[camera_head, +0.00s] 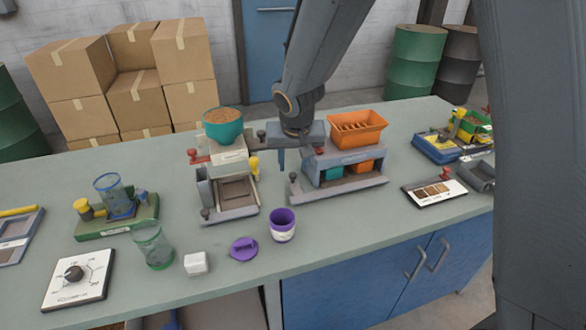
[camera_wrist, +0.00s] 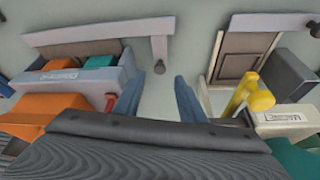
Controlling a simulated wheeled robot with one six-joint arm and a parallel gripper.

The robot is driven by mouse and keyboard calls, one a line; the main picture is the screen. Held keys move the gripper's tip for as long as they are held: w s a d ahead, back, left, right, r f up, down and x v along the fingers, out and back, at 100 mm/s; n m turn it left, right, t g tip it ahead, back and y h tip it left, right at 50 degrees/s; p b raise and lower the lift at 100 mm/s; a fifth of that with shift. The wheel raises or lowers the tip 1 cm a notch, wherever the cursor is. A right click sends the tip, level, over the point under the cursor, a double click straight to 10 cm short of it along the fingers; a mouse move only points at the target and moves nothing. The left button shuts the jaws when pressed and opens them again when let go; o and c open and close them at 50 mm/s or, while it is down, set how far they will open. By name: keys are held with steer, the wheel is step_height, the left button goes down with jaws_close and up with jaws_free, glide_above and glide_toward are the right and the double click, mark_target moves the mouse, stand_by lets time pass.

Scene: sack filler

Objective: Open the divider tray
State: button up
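An orange slatted hopper (camera_head: 357,129) tops a blue-grey unit (camera_head: 313,170) right of centre, which I take to be the divider. Teal (camera_head: 333,173) and orange (camera_head: 361,166) bins sit inside it. A grey tray or rail (camera_head: 345,191) runs along its front, with a dark knob (camera_head: 293,176) at its left end. In the wrist view the grey bar (camera_wrist: 95,37) and its knobbed arm (camera_wrist: 158,45) lie just beyond my fingers. My gripper (camera_head: 294,155) is above the gap left of the unit. The wrist view shows its fingers (camera_wrist: 155,98) apart with nothing between them.
A filler with a teal bowl (camera_head: 222,130) and grey front tray (camera_head: 230,212) stands left, close to my gripper; its yellow knob (camera_wrist: 258,96) is near my finger. A purple cup (camera_head: 282,226) stands in front. Bench beyond the cup's right is clear.

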mark_target(293, 174)
steer(key=shift+x, duration=1.95)
jaws_close()
